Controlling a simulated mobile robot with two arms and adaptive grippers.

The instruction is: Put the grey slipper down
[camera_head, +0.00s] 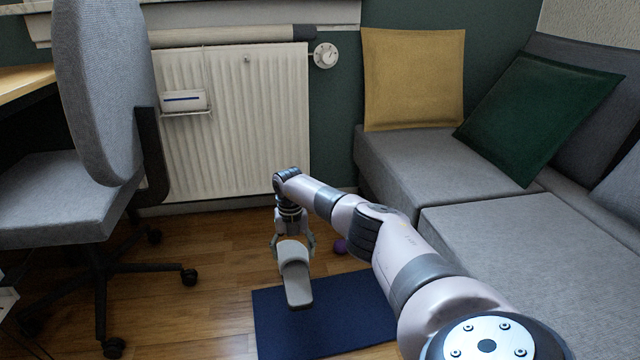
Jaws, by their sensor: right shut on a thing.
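My right arm reaches in from the lower right, and its right gripper (293,247) points down, shut on the grey slipper (298,284). The slipper hangs with its sole end toward me. In the picture it overlaps the back left part of a dark blue mat (335,325) on the floor. I cannot tell whether the slipper touches the mat or hangs above it. My left gripper is not in view.
A grey office chair (100,90) stands at left, a white radiator (235,130) at the back, and a grey sofa (430,165) at right. Wooden floor (200,320) left of the mat is clear.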

